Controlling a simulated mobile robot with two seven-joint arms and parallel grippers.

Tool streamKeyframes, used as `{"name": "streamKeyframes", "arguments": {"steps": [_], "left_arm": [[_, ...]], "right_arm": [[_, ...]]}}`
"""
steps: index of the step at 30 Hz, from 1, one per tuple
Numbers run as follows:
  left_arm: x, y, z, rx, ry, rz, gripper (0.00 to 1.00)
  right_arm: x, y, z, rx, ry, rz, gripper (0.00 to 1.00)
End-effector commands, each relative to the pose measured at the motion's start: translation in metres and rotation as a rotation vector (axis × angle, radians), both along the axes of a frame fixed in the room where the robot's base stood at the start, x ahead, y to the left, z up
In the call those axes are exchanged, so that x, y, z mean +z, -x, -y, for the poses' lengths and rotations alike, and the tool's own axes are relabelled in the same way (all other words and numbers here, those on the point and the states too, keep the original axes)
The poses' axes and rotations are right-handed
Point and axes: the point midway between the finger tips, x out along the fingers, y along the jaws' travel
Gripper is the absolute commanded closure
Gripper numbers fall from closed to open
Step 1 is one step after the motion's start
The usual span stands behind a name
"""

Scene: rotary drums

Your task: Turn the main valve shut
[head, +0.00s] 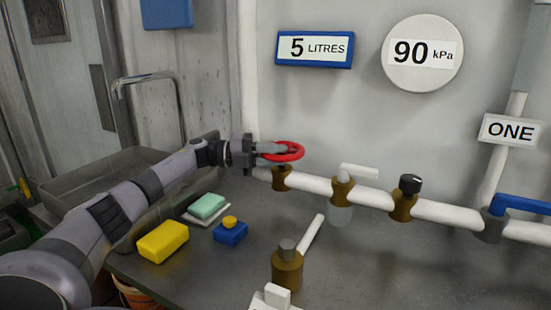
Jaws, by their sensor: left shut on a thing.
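The red round handwheel (291,152) sits on a brass valve body (282,180) at the left end of the white pipe in the head view. I take this to be the main valve, though no label shows on it. My left gripper (275,152) comes in from the left and is shut on the wheel's rim. The fingers hide part of the wheel. My right gripper is not in view.
Along the white pipe (318,186) stand a white-lever valve (342,188) and a black-knob valve (409,190). A blue lever (522,204) is at right. A brass fitting (287,270) stands in front. Yellow (163,241) and green (207,205) blocks lie on the counter.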

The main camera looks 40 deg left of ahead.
Motion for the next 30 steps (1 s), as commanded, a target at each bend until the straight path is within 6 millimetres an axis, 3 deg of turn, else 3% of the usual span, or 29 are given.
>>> {"name": "streamKeyframes", "arguments": {"steps": [17, 18, 19, 30], "left_arm": [[0.0023, -0.0007, -0.0005, -0.017, 0.004, 0.005, 1.0], [0.0023, -0.0007, -0.0005, -0.017, 0.004, 0.005, 0.66], [0.0022, -0.0008, -0.0005, -0.017, 0.004, 0.005, 0.57], [-0.0005, 0.0032, -0.0048, -0.018, 0.001, 0.001, 0.55]], "right_arm": [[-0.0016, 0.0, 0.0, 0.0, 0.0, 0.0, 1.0], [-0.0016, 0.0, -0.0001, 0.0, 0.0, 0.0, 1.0], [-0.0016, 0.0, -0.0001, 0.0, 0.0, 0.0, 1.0], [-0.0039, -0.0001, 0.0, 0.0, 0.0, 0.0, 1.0]]}}
